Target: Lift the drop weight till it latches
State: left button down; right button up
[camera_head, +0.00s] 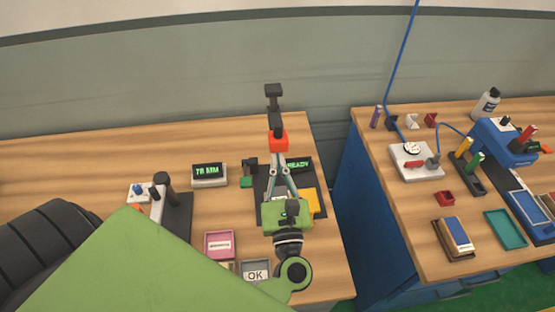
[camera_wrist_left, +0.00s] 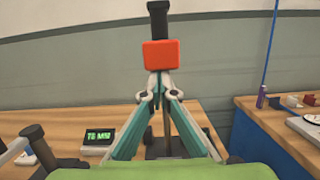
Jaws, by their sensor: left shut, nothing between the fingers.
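The drop weight (camera_head: 278,141) is a red-orange block on a dark upright column (camera_head: 275,102) that stands on the back part of the left bench. In the left wrist view the red block (camera_wrist_left: 161,55) sits high, just below the column's dark top. My left gripper (camera_head: 277,157) is shut and empty, its fingertips together right under the block. In the left wrist view its fingertips (camera_wrist_left: 157,76) meet at the block's lower edge; I cannot tell whether they touch it. A latch cannot be made out. My right gripper is not in view.
Pink (camera_head: 219,245) and grey OK trays (camera_head: 255,271) lie in front. A second bench (camera_head: 405,225) with several tools stands right, across a gap.

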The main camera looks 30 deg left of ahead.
pick_arm(q)
jog(key=shift+w+a+r, duration=0.1)
jog(key=shift+r, duration=0.85)
jog(key=f+v, duration=0.1)
jog(key=v, duration=1.1)
jog(key=shift+f, duration=0.35)
